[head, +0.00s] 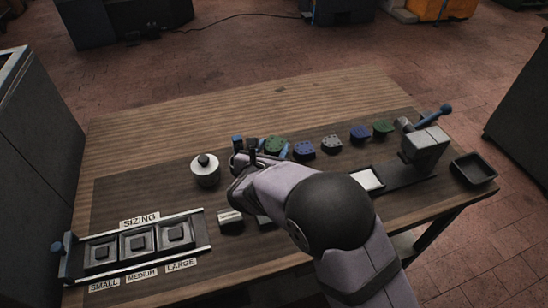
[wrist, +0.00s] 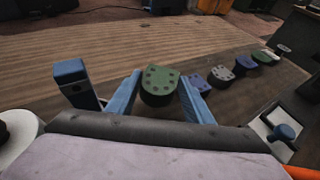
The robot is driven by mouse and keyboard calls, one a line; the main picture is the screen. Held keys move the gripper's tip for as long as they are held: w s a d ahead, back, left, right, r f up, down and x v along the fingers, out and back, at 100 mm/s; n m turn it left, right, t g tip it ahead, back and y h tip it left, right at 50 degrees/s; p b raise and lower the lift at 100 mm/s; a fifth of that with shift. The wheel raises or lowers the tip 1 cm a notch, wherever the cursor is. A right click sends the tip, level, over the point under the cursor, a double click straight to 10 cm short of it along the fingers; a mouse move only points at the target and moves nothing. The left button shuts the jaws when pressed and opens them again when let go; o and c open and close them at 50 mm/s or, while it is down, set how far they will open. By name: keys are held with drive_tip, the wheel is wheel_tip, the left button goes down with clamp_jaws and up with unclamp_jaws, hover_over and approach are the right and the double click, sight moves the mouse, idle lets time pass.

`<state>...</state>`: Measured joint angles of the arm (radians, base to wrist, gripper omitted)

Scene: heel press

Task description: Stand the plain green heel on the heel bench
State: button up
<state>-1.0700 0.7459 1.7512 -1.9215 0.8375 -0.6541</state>
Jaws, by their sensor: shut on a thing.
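My gripper (wrist: 160,92) has its two blue fingers on either side of a green heel (wrist: 160,85) with several dark dots on its top. It is shut on that heel, which also shows in the head view (head: 275,145). Another green heel (head: 381,127) stands at the far right end of the row; it is too small to tell if its top is plain. I cannot tell for sure which fixture is the heel bench. A small block with a pale label (head: 230,217) stands in front of my gripper, and my arm hides part of the table beside it.
A blue heel (head: 303,150), a grey dotted heel (head: 331,144) and another blue heel (head: 360,132) stand in the row. A lever press (head: 425,145), a white pad (head: 367,179), a black tray (head: 473,169), a white round pot (head: 205,172) and a sizing rack (head: 140,243) surround my arm.

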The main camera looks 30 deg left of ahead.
drive_tip(key=shift+f, duration=2.2)
drive_tip(key=shift+f, duration=0.25)
drive_tip(key=o, duration=0.8)
drive_tip(key=shift+r, duration=0.1)
drive_tip(key=shift+r+p, duration=0.25)
drive_tip(key=shift+p, duration=0.05)
drive_tip(key=shift+s, duration=0.35)
drive_tip(key=b+v, duration=0.1)
drive_tip(key=v, duration=1)
drive_tip(key=shift+s+d+r+b, duration=0.1)
drive_tip(key=shift+d+r+b, duration=0.1)
drive_tip(key=shift+b, duration=0.15)
